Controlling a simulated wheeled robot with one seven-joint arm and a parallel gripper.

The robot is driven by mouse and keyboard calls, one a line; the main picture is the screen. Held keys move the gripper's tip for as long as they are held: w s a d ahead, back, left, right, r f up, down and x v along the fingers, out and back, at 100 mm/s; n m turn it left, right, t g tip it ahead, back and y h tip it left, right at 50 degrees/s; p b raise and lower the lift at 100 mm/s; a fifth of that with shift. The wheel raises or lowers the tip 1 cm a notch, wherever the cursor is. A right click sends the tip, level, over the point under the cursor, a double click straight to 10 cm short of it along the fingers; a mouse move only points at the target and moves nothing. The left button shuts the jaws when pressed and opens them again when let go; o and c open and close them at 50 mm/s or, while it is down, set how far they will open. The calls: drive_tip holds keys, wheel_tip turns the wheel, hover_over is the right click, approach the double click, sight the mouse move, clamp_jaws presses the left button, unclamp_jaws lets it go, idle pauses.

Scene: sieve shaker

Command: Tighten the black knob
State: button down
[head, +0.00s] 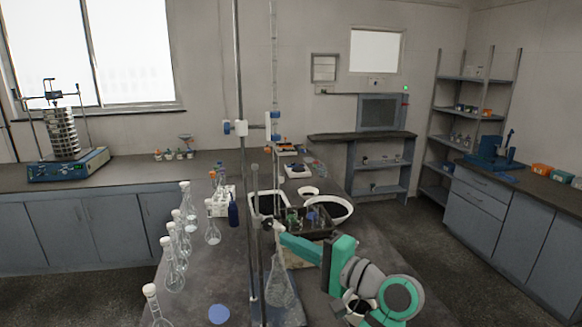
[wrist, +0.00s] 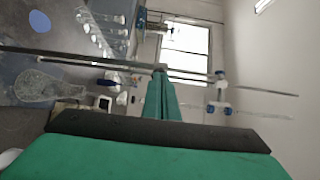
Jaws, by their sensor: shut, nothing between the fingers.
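The sieve shaker (head: 68,165) stands on the back left counter below the window. It has a blue base, a stack of round metal sieves (head: 63,134) and upright rods with a dark clamp bar (head: 53,95) across the top. Small dark parts sit on and above the bar; which one is the black knob is too small to tell. My gripper (head: 279,232) is at the middle bench, far to the right of the shaker. In the wrist view its green fingers (wrist: 160,75) are together and empty.
A tall metal stand (head: 238,60) with blue and white clamps rises close to my gripper. A glass flask (head: 279,285) is just below it. Several flasks line the bench's left side. Trays and bowls (head: 330,208) lie behind my gripper. Dark floor is open at right.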

drive_tip(key=shift+w+a, duration=0.4)
drive_tip(key=shift+a, duration=0.4)
drive_tip(key=shift+w+a, duration=0.35)
drive_tip(key=shift+a, duration=0.5)
drive_tip(key=shift+w+a, duration=0.4)
drive_tip(key=shift+a, duration=0.4)
drive_tip(key=shift+w+d+r, duration=0.15)
drive_tip(key=shift+r, duration=0.05)
drive_tip(key=shift+s, duration=0.4)
drive_tip(key=v, duration=0.3)
drive_tip(key=w+v, duration=0.1)
drive_tip(key=v, duration=0.1)
drive_tip(key=shift+s+d, duration=0.15)
drive_tip(key=shift+d, duration=0.45)
